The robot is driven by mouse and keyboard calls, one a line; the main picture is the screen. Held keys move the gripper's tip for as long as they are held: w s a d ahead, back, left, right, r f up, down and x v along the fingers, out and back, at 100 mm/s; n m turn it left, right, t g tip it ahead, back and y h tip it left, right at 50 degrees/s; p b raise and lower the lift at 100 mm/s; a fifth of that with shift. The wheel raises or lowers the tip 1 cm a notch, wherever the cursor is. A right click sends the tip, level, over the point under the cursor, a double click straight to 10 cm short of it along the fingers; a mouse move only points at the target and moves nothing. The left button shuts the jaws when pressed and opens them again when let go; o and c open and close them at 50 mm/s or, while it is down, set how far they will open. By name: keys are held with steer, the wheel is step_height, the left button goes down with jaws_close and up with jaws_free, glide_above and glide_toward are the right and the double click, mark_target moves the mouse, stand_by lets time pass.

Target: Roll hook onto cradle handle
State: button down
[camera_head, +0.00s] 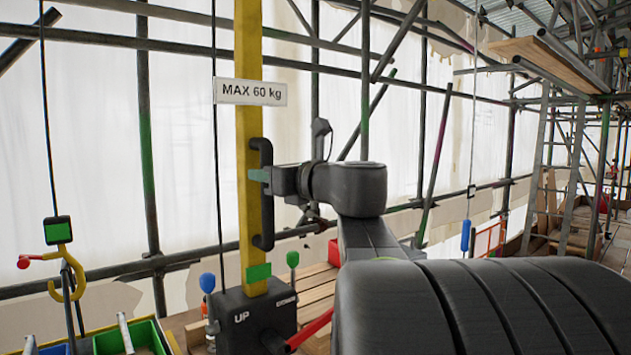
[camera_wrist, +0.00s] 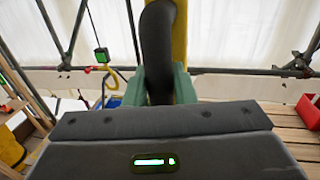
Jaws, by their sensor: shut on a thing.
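A yellow hook (camera_head: 68,282) hangs at the left on a thin line, below a small black box with a green face (camera_head: 57,230). A dark upright bar (camera_head: 73,295) crosses the hook's opening; I cannot tell whether they touch, or whether this bar is the cradle handle. My gripper (camera_head: 262,176) is shut on a black grab handle (camera_head: 263,215) on a yellow post (camera_head: 248,130). The wrist view shows the green fingertips (camera_wrist: 160,88) either side of that black handle (camera_wrist: 157,50). The hook (camera_wrist: 106,68) hangs behind, left of the handle.
A black control box (camera_head: 250,318) marked UP, with a red lever (camera_head: 310,330), stands at the post's foot. Scaffold poles and white sheeting close off the back. A wooden deck lies behind the post.

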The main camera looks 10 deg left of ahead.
steer(key=shift+w+d, duration=0.1)
steer(key=c, duration=1.3)
jaws_free()
steer(key=shift+o, duration=0.2)
steer(key=b+v, duration=0.2)
steer(key=v, duration=1.1)
steer(key=shift+d, duration=0.35)
steer(key=shift+a, duration=0.1)
steer(key=p+x, duration=0.2)
steer(key=x, duration=1.1)
steer(key=shift+a, duration=0.2)
